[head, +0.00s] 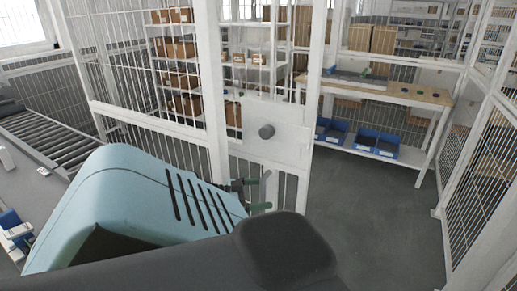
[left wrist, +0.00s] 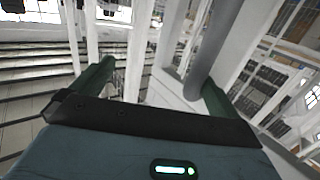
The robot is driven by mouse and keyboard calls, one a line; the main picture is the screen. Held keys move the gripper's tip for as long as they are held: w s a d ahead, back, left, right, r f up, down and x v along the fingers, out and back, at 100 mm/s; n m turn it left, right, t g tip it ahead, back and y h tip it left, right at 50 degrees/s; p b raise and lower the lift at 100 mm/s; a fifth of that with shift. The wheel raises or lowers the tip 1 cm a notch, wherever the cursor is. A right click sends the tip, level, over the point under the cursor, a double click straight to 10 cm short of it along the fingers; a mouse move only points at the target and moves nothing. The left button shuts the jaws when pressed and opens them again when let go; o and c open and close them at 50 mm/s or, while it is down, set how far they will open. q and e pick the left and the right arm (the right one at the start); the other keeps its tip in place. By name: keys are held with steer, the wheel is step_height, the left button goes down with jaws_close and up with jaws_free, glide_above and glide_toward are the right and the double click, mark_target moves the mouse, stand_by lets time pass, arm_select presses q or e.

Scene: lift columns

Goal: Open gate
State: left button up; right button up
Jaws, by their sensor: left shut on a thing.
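The gate (head: 222,160) is a white frame with upright bars, in the middle of the head view. My left gripper (head: 262,194), with green fingertips, is at the gate just below this plate. It is shut on a slim grey upright part, which looks like the gate handle (head: 268,183). In the left wrist view the green fingers (left wrist: 155,90) stand on either side of white gate parts, and a grey bar (left wrist: 207,50) runs by the right finger. My right gripper is not in view.
Clear grey floor (head: 370,215) lies to the right of the gate. A workbench (head: 420,95) with blue bins (head: 386,144) below stands behind. A mesh fence (head: 485,165) bounds the right side. A roller conveyor (head: 50,140) is at the left, with shelves of boxes (head: 180,78) beyond the bars.

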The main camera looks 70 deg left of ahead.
arm_select(q)
steer(key=d, duration=0.1)
steer(key=s+d+h, duration=0.2)
steer(key=shift+d+r+m, duration=0.15)
steer(key=shift+d+m, duration=0.1)
steer(key=shift+m, duration=0.15)
steer(key=shift+s+d+r, duration=0.35)
steer(key=shift+s+d, duration=0.3)
steer(key=shift+s+d+r, duration=0.35)
steer(key=shift+s+d, duration=0.25)
steer(key=c, duration=0.9)
steer(key=d, duration=0.3)
steer(key=shift+s+d+r, duration=0.1)
steer(key=shift+s+r, duration=0.25)
steer(key=shift+s, duration=0.05)
steer(key=shift+c, duration=0.2)
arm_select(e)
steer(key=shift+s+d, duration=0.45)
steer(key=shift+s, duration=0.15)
arm_select(q)
steer(key=shift+w, duration=0.1)
